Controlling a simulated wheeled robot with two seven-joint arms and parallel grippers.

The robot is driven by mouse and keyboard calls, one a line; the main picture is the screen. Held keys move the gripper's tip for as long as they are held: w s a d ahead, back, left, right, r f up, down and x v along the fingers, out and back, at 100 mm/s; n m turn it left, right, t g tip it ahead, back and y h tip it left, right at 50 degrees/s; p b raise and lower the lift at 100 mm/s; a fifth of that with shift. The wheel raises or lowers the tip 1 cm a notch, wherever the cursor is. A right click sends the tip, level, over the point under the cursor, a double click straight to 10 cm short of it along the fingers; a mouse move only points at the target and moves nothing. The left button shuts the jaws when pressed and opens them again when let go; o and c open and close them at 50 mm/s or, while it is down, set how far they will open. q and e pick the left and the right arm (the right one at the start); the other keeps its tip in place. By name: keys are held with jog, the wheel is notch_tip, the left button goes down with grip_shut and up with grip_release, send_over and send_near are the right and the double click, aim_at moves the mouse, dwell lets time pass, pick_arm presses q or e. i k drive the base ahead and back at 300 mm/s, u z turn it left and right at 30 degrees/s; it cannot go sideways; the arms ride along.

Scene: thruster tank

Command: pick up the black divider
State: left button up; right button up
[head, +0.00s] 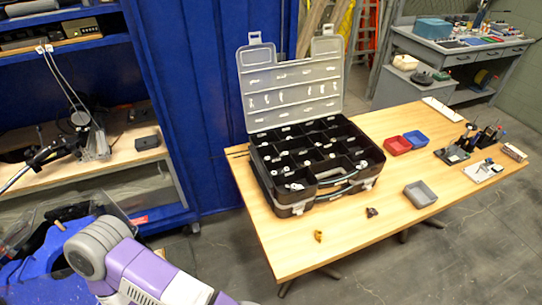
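A black organizer case (290,209) stands on the wooden table with its clear lid (292,88) raised. Black dividers (318,153) split its inside into several compartments holding small white parts. I cannot tell which single divider is meant. A thin dark strip (237,154) lies at the table's left edge beside the case; it is too small to identify. A small dark piece (372,212) lies in front of the case, also too small to identify. My purple and white arm shows at the lower left, but neither gripper is in view.
Red (397,145), blue (416,139) and grey (420,194) bins stand right of the case. A small yellow-brown piece (319,236) lies near the front edge of the table (340,245). Tools (453,154) stand at the right. Blue shelving (160,100) rises at the left.

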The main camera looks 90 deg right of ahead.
aim_at(276, 154)
jog(key=z, duration=3.8)
